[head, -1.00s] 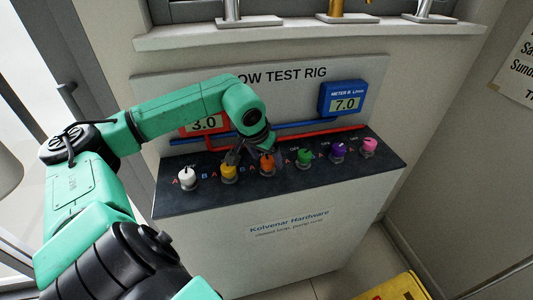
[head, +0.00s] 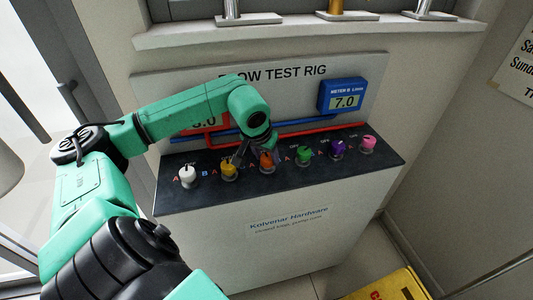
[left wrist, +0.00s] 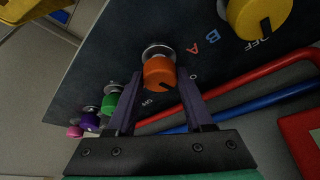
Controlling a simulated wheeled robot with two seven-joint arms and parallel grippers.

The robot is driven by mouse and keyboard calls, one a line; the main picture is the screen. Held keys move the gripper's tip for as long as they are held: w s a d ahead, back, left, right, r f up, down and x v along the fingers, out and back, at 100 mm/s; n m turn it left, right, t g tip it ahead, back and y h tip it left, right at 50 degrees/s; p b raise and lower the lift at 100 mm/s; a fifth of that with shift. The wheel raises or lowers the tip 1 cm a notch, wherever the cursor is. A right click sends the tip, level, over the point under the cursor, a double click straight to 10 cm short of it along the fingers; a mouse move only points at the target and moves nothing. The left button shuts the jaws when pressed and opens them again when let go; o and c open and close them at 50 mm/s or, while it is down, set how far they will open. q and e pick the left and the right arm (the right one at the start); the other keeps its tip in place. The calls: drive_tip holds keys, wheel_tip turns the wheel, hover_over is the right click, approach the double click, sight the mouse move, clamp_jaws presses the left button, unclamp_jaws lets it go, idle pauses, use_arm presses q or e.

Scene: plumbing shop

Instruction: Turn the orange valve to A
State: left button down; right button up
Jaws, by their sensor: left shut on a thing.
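The orange valve (head: 266,160) is a small upright knob on the dark top of the flow test rig, between the yellow and green knobs. In the left wrist view the orange valve (left wrist: 160,73) sits between the two fingers, with a dark pointer mark on its cap. The letters A and B show beside it, towards the yellow knob. My left gripper (head: 258,151) reaches down over the valve from behind. In the left wrist view my left gripper (left wrist: 158,98) is shut on the valve. My right gripper is not in view.
White (head: 187,174), yellow (head: 228,170), green (head: 304,154), purple (head: 337,148) and pink (head: 368,143) knobs stand in the same row. Red (head: 330,127) and blue pipes run behind. The blue meter B (head: 342,96) reads 7.0. A yellow object (head: 395,287) is on the floor.

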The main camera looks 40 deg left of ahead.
use_arm(q)
drive_tip(key=shift+w+d+r+n+y+p, duration=0.1)
drive_tip(key=shift+r+n+y+p, duration=0.15)
drive_tip(key=shift+n, duration=0.35)
drive_tip(key=shift+n+y+p, duration=0.15)
drive_tip(key=shift+n+p, duration=0.2)
drive_tip(key=shift+n, duration=0.25)
drive_tip(key=n+y+p, duration=0.1)
drive_tip(key=n, duration=0.1)
drive_tip(key=shift+n+g, duration=0.3)
drive_tip(key=shift+g, duration=0.1)
drive_tip(key=n+g+y+p, duration=0.1)
drive_tip(key=n, duration=0.3)
drive_tip(key=shift+w+d+f, duration=0.1)
drive_tip(key=shift+n+g, duration=0.4)
drive_tip(key=shift+n, duration=0.5)
drive_tip(key=shift+c, duration=1.4)
unclamp_jaws()
